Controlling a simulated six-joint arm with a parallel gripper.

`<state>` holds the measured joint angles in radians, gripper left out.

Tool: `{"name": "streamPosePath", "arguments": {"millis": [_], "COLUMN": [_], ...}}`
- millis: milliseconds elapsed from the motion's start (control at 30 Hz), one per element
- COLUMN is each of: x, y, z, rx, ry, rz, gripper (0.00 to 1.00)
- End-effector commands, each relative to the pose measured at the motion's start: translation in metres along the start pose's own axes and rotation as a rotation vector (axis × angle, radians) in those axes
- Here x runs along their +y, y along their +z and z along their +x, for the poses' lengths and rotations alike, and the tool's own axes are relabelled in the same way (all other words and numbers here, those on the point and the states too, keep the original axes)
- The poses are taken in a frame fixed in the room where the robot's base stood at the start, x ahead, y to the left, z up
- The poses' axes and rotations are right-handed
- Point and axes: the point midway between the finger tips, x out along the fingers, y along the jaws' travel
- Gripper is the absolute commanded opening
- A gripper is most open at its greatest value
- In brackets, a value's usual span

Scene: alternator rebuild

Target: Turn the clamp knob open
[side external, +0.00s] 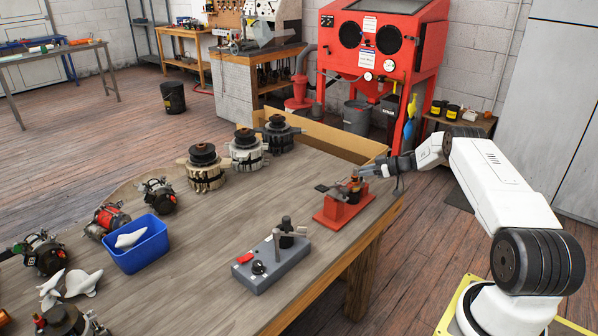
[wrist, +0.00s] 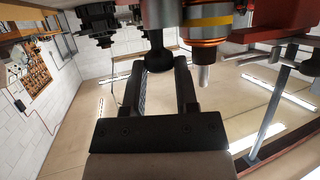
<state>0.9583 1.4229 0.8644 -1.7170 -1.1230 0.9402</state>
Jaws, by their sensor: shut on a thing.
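The red clamp fixture (side external: 343,208) stands near the right edge of the bench, with small dark and orange parts on top. It also shows at the upper right in the wrist view (wrist: 285,18). My gripper (side external: 364,170) reaches in from the right at the fixture's upper part. In the wrist view my gripper (wrist: 159,64) has one finger on each side of the black clamp knob (wrist: 158,57) and is shut on it. The knob is too small to make out in the side view.
A grey control box (side external: 270,266) with a lever and red switch is in front of the fixture. A blue bin (side external: 136,250) and several alternators, including one at the back (side external: 278,134), are on the bench (side external: 215,215). A cardboard-coloured edge (side external: 335,140) runs behind the fixture.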

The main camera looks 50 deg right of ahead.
Motion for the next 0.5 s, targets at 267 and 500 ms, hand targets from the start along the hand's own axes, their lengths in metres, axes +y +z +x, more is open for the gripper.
{"name": "streamPosePath", "arguments": {"millis": [267,500], "x": [0.0009,0.0018], "y": [0.0002,0.0], "z": [0.0001,0.0001], "rx": [0.002,0.002], "ry": [-0.069,-0.119], "rz": [-0.029,-0.049], "gripper": [0.0,0.0]}}
